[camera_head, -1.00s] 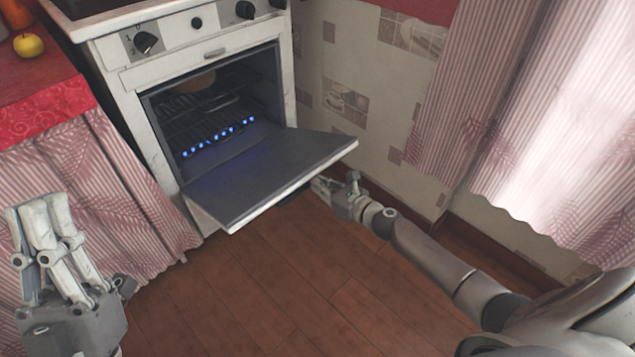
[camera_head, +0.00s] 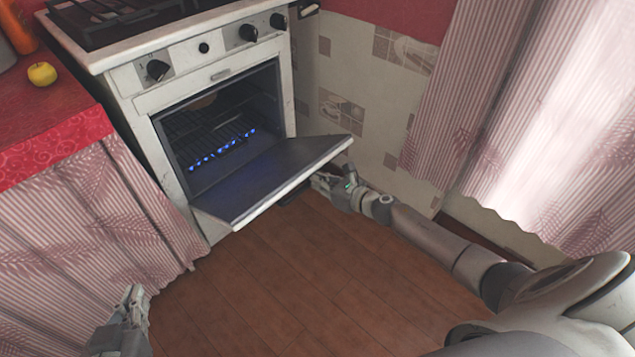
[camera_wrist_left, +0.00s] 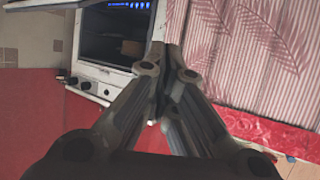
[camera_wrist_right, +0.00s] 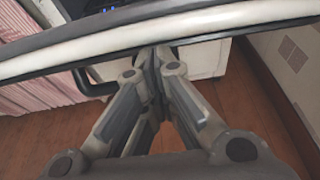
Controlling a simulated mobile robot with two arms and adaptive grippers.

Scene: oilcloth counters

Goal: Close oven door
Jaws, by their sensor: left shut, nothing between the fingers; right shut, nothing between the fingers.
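The white oven (camera_head: 205,130) stands at the back with its door (camera_head: 275,175) folded down and a little raised toward the cavity. Blue flames show inside. My right gripper (camera_head: 322,182) is shut and empty under the door's right front corner. In the right wrist view the gripper (camera_wrist_right: 160,58) is close below the door's pale edge (camera_wrist_right: 200,28), beside a dark handle (camera_wrist_right: 90,85); whether it touches cannot be told. My left gripper (camera_head: 132,295) is shut and empty at lower left, away from the oven. The left wrist view shows its closed fingers (camera_wrist_left: 165,55).
A red-topped counter (camera_head: 60,120) with a striped curtain front (camera_head: 90,220) and a yellow apple (camera_head: 42,74) is left of the oven. A tiled wall (camera_head: 365,90) and window curtain (camera_head: 560,110) are at right. Wooden floor (camera_head: 270,280) lies clear in front.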

